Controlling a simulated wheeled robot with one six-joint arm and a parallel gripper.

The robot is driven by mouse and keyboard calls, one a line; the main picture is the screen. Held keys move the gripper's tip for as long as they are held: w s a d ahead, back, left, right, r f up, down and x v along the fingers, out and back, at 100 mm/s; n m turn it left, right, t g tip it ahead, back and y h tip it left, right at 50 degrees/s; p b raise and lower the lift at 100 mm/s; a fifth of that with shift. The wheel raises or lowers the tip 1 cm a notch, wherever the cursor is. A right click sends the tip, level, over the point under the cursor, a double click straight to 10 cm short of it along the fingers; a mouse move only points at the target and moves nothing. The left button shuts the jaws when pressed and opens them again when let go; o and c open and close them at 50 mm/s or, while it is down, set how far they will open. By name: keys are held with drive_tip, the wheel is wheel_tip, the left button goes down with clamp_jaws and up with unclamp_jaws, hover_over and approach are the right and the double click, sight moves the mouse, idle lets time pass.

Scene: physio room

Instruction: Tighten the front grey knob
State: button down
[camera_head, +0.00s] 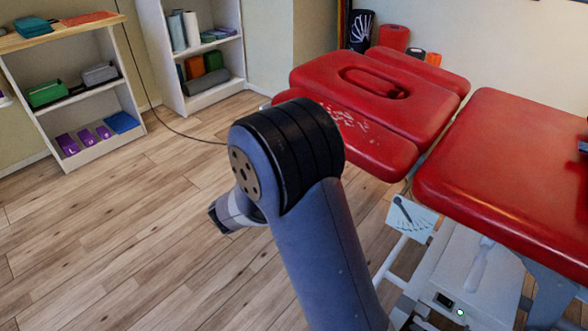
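The red treatment table (510,150) stands at the right, with a padded head section (420,95) that has an oval face opening. I cannot make out a grey knob; my arm hides part of the area under the head section. My own arm rises in the middle of the view. A small grey part of it with a dark end (226,214) shows left of the arm's big joint, over the floor and away from the table. I cannot tell whether fingers show there, or whether they are open or shut.
A white base unit (470,285) with a switch and a green light sits under the table. A picture card (411,217) hangs near it. Low shelves (70,95) and a taller shelf (205,55) stand at the back left. Wooden floor at the left is clear except for a thin cable.

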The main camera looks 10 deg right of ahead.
idle(0.4)
drive_tip(key=c, duration=1.4)
unclamp_jaws()
drive_tip(key=p+v, duration=0.2)
drive_tip(key=v, duration=0.9)
drive_tip(key=shift+w+d, duration=0.1)
drive_tip(key=shift+d, duration=0.05)
drive_tip(key=b+x, duration=0.2)
drive_tip(key=x, duration=0.8)
drive_tip(key=shift+w+d, duration=0.15)
drive_tip(key=shift+d, duration=0.1)
drive_tip(key=shift+r, duration=0.1)
drive_tip(key=shift+p, duration=0.3)
drive_tip(key=shift+b, duration=0.3)
